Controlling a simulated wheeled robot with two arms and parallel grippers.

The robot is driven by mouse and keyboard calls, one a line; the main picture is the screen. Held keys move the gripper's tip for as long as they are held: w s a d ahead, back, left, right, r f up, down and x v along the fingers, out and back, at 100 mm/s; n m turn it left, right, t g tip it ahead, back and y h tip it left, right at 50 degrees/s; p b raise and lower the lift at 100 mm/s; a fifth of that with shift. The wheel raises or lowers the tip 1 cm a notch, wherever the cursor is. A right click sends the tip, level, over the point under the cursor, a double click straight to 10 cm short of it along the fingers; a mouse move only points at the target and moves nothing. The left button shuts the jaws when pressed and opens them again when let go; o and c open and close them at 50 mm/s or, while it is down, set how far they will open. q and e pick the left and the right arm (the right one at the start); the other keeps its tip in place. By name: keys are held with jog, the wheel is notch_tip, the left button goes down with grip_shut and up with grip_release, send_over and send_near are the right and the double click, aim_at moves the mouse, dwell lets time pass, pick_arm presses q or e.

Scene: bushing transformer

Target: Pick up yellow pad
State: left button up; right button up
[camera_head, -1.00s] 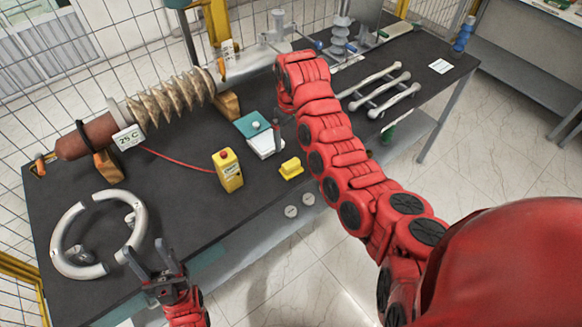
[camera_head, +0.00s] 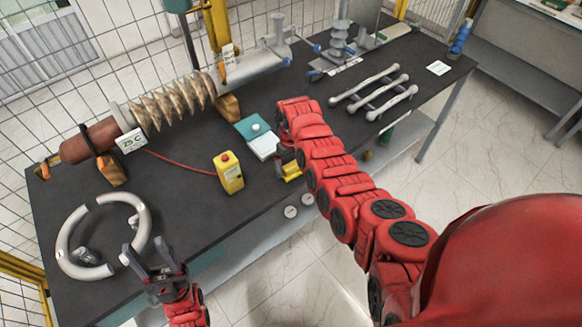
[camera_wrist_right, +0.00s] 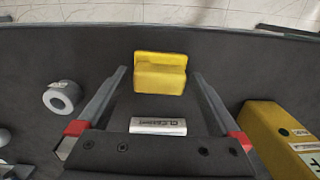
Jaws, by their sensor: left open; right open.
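The yellow pad (camera_head: 292,171) lies near the front edge of the dark table, partly hidden by my right arm in the head view. In the right wrist view the pad (camera_wrist_right: 160,74) shows whole, a small yellow block with a raised back part. My right gripper (camera_wrist_right: 160,76) is open, with one finger on each side of the pad and a gap to both. In the head view its fingers are mostly hidden by the arm. My left gripper (camera_head: 152,254) is open and empty by the front left table edge, beside a split grey ring (camera_head: 64,238).
A yellow box with a red button (camera_head: 229,173) stands left of the pad, its red cable running left. A teal and white item (camera_head: 257,137) lies behind the pad. A ribbed bushing (camera_head: 165,105) lies further back. A grey ring (camera_wrist_right: 62,97) is left in the wrist view.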

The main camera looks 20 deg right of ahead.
jog(key=shift+f, duration=0.15)
jog(key=c, duration=1.3)
